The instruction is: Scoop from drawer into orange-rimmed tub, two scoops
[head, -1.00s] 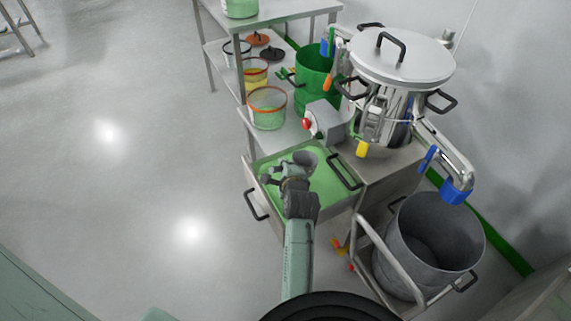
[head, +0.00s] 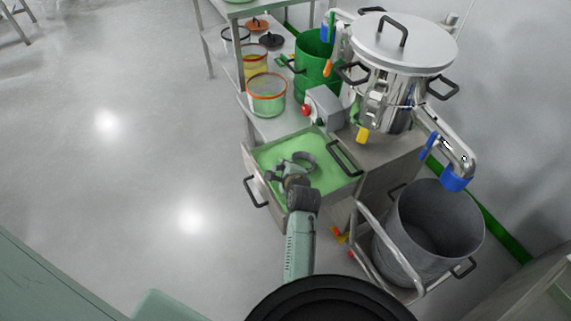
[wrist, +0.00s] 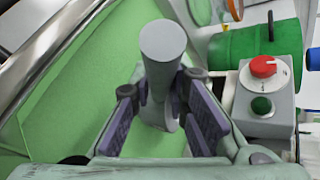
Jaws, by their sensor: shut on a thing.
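My gripper (head: 291,171) is over the open drawer (head: 262,183) and shut on a grey scoop (head: 306,161). In the wrist view, the scoop's round handle (wrist: 163,62) stands up between the purple finger pads of my gripper (wrist: 172,112). The drawer holds a bed of light green powder (head: 325,168). The scoop is at or just above the powder; I cannot tell whether it is dipped in or what it holds. The orange-rimmed tub (head: 267,108), clear with green in its lower part, stands on the lower shelf behind the drawer.
A second tub (head: 255,62) with yellow contents and a dark-rimmed tub (head: 236,46) stand behind. A green drum (head: 315,70), a grey control box (head: 324,106) with a red knob and a lidded steel vessel (head: 398,55) flank the drawer. A grey bin (head: 435,235) stands at right.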

